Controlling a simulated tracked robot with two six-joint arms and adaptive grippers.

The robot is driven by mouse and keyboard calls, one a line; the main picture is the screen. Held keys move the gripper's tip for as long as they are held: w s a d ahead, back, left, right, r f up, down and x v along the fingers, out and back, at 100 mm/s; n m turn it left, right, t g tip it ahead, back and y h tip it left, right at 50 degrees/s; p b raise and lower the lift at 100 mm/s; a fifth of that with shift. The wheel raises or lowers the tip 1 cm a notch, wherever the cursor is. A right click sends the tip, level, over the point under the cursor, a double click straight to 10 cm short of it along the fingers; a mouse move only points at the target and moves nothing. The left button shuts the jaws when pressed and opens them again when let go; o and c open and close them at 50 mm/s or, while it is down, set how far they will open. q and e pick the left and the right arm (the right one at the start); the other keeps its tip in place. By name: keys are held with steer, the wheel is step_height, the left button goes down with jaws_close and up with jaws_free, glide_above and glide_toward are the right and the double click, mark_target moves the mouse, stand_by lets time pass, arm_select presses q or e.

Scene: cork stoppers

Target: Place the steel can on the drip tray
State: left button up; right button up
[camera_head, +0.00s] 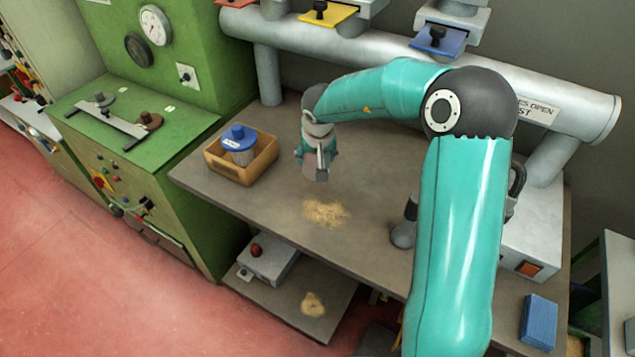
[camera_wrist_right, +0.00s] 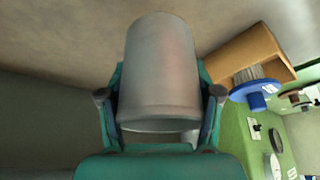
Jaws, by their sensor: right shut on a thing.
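My right gripper (camera_head: 318,158) hangs over the grey-brown bench, between the tan box and the middle of the bench top. In the right wrist view it is shut on the steel can (camera_wrist_right: 160,68), a plain grey cylinder with a finger (camera_wrist_right: 104,110) on each side. In the head view the can is small and largely merges with the gripper. I cannot pick out the drip tray for certain in either view. My left gripper is not in view.
Sawdust (camera_head: 326,212) lies mid-bench. A thick grey pipe (camera_head: 385,62) runs behind. A blue block (camera_head: 540,318) sits at lower right. My right arm hides part of the bench.

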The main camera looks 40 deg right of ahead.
step_height(320, 180, down, 4)
steer(key=shift+a+b, duration=0.1)
steer(key=shift+b, duration=0.25)
step_height(320, 180, down, 6)
steer(key=shift+r+b, duration=0.1)
steer(key=shift+b, duration=0.85)
steer(key=o, duration=1.2)
steer(key=shift+r, duration=0.1)
